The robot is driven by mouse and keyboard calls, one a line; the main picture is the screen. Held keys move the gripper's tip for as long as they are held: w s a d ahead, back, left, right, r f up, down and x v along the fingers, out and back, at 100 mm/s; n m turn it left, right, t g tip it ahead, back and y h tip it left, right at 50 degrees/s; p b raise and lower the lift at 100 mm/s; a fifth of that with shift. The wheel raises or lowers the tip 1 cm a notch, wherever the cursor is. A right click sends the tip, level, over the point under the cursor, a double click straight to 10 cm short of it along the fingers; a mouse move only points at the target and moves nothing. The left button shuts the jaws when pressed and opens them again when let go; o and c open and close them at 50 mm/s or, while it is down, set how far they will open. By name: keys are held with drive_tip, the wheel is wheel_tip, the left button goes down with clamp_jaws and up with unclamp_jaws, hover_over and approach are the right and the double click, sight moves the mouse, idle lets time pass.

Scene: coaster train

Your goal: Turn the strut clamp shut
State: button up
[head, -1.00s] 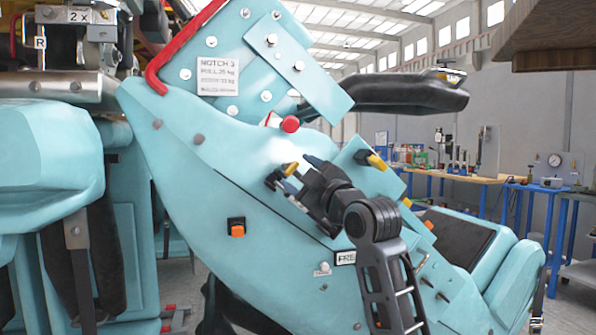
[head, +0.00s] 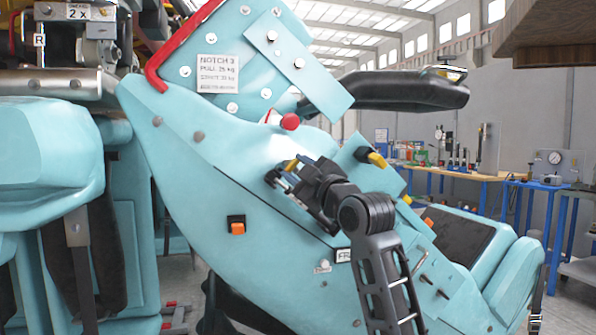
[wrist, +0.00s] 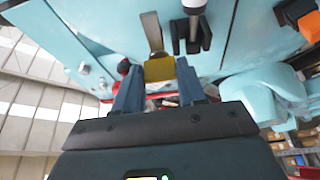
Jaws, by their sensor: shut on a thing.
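The strut clamp's short lever with a yellow grip (head: 291,164) sits on the upper face of the pale blue seat body (head: 200,165). My gripper (head: 288,175) reaches up from the lower right and is shut on this yellow grip. In the wrist view, the yellow block (wrist: 158,70) lies between my two blue-grey fingers (wrist: 158,88). The black clamp base is partly hidden behind the fingers in the head view. I cannot tell from these frames how far the lever is turned.
A second yellow-tipped black lever (head: 376,159) stands close by on the right. A red knob (head: 290,121) is just above my gripper, and an orange button (head: 238,228) is lower left. A dark padded arm (head: 390,93) overhangs. Workbenches (head: 460,175) stand farther back.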

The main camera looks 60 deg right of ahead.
drive_tip(key=shift+a+m, duration=0.1)
drive_tip(key=shift+m, duration=0.2)
drive_tip(key=m, duration=0.1)
drive_tip(key=m+h, duration=0.1)
drive_tip(key=m, duration=0.1)
drive_tip(key=m+h+p, duration=0.1)
drive_tip(key=shift+w+a+f+m, duration=0.1)
drive_tip(key=shift+w+m, duration=0.15)
drive_tip(key=shift+m, duration=0.05)
drive_tip(key=m+g+h, duration=0.1)
drive_tip(key=m, duration=0.2)
drive_tip(key=m+g+h, duration=0.1)
drive_tip(key=m+h, duration=0.1)
drive_tip(key=m, duration=0.1)
drive_tip(key=shift+w+a+f, duration=0.15)
drive_tip(key=shift+w+a+m+g+h+b, duration=0.1)
drive_tip(key=shift+m+g+h+b, duration=0.4)
drive_tip(key=shift+m+g+b, duration=1.3)
drive_tip(key=shift+m+g+h+b, duration=0.45)
drive_tip(key=shift+m+b, duration=0.4)
drive_tip(key=shift+m, duration=1.95)
drive_tip(key=shift+w+a+m+g+h+b, duration=0.1)
drive_tip(key=shift+m+g+h+b, duration=0.45)
drive_tip(key=shift+m+g+b, duration=1.2)
drive_tip(key=shift+r+m+t+p, duration=0.2)
drive_tip(key=shift+m+t+p, duration=0.15)
drive_tip(key=shift+m+t, duration=0.4)
drive_tip(key=o, duration=1)
drive_tip(key=shift+d, duration=0.1)
drive_tip(key=shift+o, duration=0.2)
